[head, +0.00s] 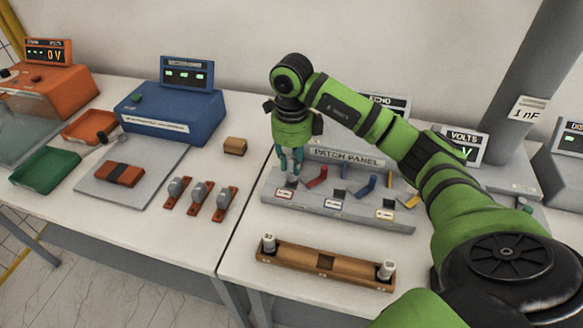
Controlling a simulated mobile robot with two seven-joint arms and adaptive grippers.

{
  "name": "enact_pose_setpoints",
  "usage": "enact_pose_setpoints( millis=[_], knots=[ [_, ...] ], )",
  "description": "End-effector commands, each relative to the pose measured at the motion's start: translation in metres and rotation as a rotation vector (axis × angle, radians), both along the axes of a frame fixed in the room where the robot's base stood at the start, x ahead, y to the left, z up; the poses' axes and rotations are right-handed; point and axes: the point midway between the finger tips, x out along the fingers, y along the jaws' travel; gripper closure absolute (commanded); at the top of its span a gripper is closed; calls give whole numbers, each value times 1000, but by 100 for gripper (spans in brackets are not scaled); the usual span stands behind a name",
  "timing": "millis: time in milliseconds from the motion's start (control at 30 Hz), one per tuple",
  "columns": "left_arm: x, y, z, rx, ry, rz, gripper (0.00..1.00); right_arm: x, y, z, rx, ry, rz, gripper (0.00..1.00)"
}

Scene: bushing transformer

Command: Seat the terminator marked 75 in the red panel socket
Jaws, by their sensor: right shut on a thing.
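My right gripper (290,171) reaches down over the left end of the grey patch panel (340,217). Its teal fingers are shut on a small grey-white terminator (292,181), mostly hidden between them. The terminator's lower end is at the panel's left socket, just above the red-edged label (283,193); I cannot tell whether it is in the socket or above it. Its marking does not show. A wooden rack (290,260) in front holds two upright white terminators, one at the left end (268,244) and one at the right end (386,270); their marks are too small to read surely. My left gripper is out of view.
Red (317,178) and blue (366,186) levers stand along the panel. Blue-labelled (333,205) and yellow-labelled (385,215) sockets lie to the right. A blue instrument (172,115), wooden block (235,146) and several small grey parts on brown bases (200,197) stand left. Bare table surrounds the rack.

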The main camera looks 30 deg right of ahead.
Motion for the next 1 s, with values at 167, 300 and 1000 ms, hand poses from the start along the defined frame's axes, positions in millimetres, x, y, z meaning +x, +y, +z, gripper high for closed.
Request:
enact_pose_setpoints(
  millis=[167, 300, 1000],
  knots=[
    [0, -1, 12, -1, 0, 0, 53, 0, 1, -18, -1, 7, -1, 100],
    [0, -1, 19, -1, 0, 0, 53, 0, 1, -36, 1, 4, 0, 100],
    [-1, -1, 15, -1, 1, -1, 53, 1, 0, -44, 0, 0, 0, 53]
  ],
)
